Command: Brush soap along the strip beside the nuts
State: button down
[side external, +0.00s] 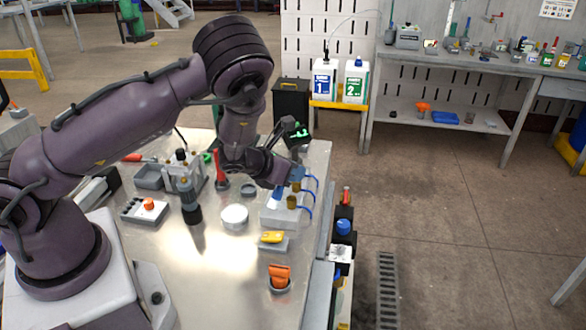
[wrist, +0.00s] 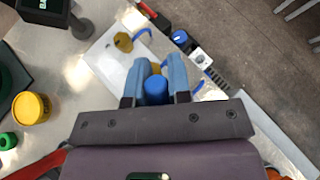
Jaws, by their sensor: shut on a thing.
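My gripper (side external: 284,188) is over the white block with brass nuts on the right side of the table. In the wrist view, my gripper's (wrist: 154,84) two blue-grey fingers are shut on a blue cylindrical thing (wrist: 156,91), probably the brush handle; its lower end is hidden. A brass nut (side external: 292,202) stands on the white block (side external: 282,217), with blue tubes (side external: 308,211) looping off its right edge. In the wrist view, one nut (wrist: 123,42) shows left of the fingers. I cannot tell whether the held thing touches the strip. A white round dish (side external: 234,217) stands left of the block.
A dark bottle (side external: 190,205), a grey tray with an orange knob (side external: 149,205), a yellow item on a small block (side external: 272,237) and an orange item in a cup (side external: 279,276) stand nearby. The table's front middle is clear. Black units line the right edge.

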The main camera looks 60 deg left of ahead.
jog(key=shift+r, duration=3)
jog(key=shift+r, duration=1.5)
jog(key=shift+s+f, duration=0.15)
jog(key=shift+f, duration=0.4)
jog(key=shift+s+f, duration=0.15)
jog(key=shift+f, duration=0.35)
